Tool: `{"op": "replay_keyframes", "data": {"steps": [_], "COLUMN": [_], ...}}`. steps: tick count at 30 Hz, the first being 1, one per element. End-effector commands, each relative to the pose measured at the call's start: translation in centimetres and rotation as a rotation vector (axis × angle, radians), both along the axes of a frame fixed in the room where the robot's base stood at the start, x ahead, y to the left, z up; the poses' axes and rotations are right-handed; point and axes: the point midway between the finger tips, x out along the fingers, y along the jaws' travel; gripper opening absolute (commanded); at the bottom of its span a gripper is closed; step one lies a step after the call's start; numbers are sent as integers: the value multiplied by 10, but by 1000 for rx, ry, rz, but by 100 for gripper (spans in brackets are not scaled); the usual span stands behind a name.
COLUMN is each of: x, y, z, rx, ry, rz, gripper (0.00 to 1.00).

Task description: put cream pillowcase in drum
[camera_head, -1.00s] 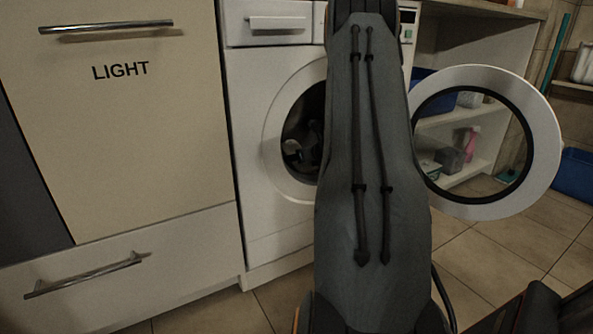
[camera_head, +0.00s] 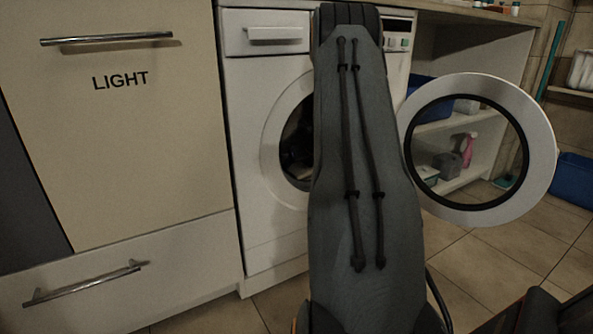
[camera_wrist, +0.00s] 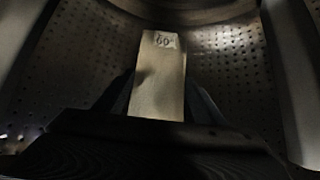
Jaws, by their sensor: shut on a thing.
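The cream pillowcase (camera_wrist: 158,75) is a small pale folded piece with a "60°" mark near its top. In the wrist view my gripper (camera_wrist: 160,98) is shut on it, one dark finger on each side. The perforated metal wall of the drum (camera_wrist: 85,55) surrounds them, so gripper and pillowcase are inside the drum. In the head view the washing machine (camera_head: 265,200) stands open, with its dark drum opening (camera_head: 296,150) partly hidden behind my arm. My gripper and the pillowcase are not visible there.
The round washer door (camera_head: 540,150) is swung open to the right of my arm. A cabinet marked "LIGHT" (camera_head: 150,140) stands at left. Shelves with a pink bottle (camera_head: 469,150) are behind the door. A blue bin (camera_head: 574,180) is at far right.

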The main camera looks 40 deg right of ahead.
Motion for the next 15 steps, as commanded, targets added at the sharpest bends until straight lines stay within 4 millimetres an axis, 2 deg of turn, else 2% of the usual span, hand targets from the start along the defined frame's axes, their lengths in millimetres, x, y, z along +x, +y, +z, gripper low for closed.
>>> {"op": "replay_keyframes", "data": {"steps": [1, 6, 15], "x": [0, 0, 0], "y": [0, 0, 0], "z": [-11, -27, -28], "rx": [2, 2, 0], "ry": [0, -1, -2], "rz": [-1, -1, 1], "gripper": [30, 30, 30]}}
